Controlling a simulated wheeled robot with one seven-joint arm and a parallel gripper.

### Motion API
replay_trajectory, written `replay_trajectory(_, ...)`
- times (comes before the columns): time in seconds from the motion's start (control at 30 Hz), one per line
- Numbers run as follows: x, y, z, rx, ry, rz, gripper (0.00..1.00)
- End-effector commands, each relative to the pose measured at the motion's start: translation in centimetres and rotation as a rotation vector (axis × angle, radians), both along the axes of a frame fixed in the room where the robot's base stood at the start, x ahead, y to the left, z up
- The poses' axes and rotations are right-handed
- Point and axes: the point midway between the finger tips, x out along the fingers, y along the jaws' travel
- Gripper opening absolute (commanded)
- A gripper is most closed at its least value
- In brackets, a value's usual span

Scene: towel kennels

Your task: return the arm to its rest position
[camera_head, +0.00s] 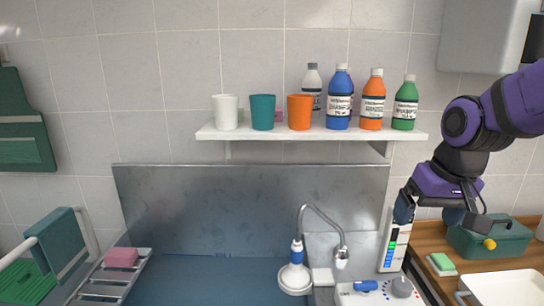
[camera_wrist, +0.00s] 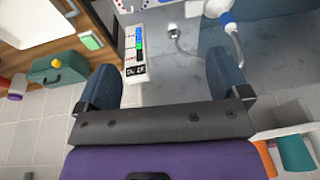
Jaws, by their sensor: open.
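My arm reaches in from the right edge in the head view, purple and black. My gripper (camera_head: 428,212) is at its end, low and right of the shelf, in front of the tiled wall. In the wrist view my gripper (camera_wrist: 161,62) has its two blue-grey fingers wide apart with nothing held between them. A white panel with coloured bars (camera_wrist: 135,55) shows beyond the gap, nearer the left finger. In the head view this panel (camera_head: 388,243) stands just below and left of the gripper. I cannot tell how far the fingers are from it.
A white shelf (camera_head: 310,134) holds cups and bottles, left of my arm. A green box (camera_head: 490,240) and a white tray (camera_head: 505,288) are on the wooden counter (camera_head: 436,273) below. A tap (camera_head: 322,222) rises by the metal tub. A grey-white wall unit (camera_head: 485,38) hangs above the arm.

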Motion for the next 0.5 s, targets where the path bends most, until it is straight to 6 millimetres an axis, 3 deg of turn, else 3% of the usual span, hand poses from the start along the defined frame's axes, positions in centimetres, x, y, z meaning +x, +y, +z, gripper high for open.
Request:
replay_trajectory(0.2,-4.7,-1.3,3.7,-0.011,-0.096,-0.003,0.94)
replay_trajectory(0.5,-10.5,-2.4,6.5,-0.05,-0.201,-0.012,0.94)
